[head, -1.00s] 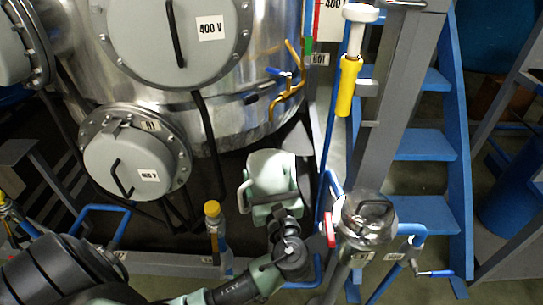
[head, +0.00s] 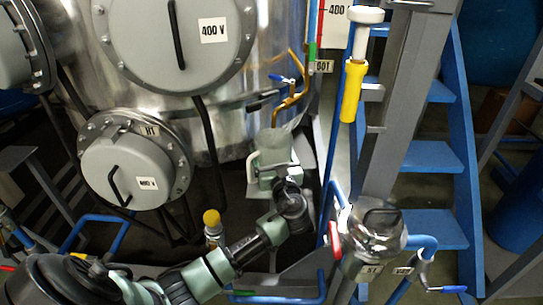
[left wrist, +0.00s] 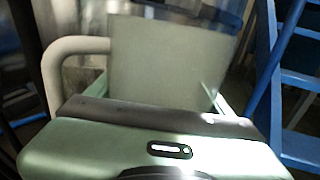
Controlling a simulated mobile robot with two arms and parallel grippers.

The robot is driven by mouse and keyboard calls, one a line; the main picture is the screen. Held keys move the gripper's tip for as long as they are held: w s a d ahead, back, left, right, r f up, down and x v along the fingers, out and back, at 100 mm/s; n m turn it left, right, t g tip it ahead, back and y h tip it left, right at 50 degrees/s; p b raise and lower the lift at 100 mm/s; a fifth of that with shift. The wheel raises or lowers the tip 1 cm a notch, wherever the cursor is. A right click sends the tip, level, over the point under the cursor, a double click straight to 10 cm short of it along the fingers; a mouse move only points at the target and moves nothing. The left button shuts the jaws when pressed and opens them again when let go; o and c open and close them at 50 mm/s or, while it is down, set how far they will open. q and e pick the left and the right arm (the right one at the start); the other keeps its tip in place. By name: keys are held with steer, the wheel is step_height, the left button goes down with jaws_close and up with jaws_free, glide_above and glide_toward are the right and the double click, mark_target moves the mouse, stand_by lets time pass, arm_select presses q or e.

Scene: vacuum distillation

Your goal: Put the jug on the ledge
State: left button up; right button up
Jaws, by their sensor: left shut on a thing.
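The jug (head: 272,148) is pale grey-green with a handle on its left side. In the head view it shows just below the brass tap pipe (head: 285,104) of the steel tank; I cannot tell if they touch. My left gripper (head: 273,178) is shut on the jug from the near side and holds it up. In the left wrist view the jug (left wrist: 170,60) fills the space beyond the gripper's body (left wrist: 150,150), with its handle at left. The fingertips are largely hidden there. I cannot tell which surface is the ledge. My right gripper is out of view.
The big steel tank (head: 225,115) with grey round hatches stands behind and left. A blue post and a grey column (head: 395,110) rise at right, beside blue steps (head: 415,157). A metal fitting with a red handle (head: 334,240) is close right of my left arm.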

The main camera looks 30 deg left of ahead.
arm_select(q)
steer(key=o, duration=1.4)
steer(key=shift+r, duration=0.1)
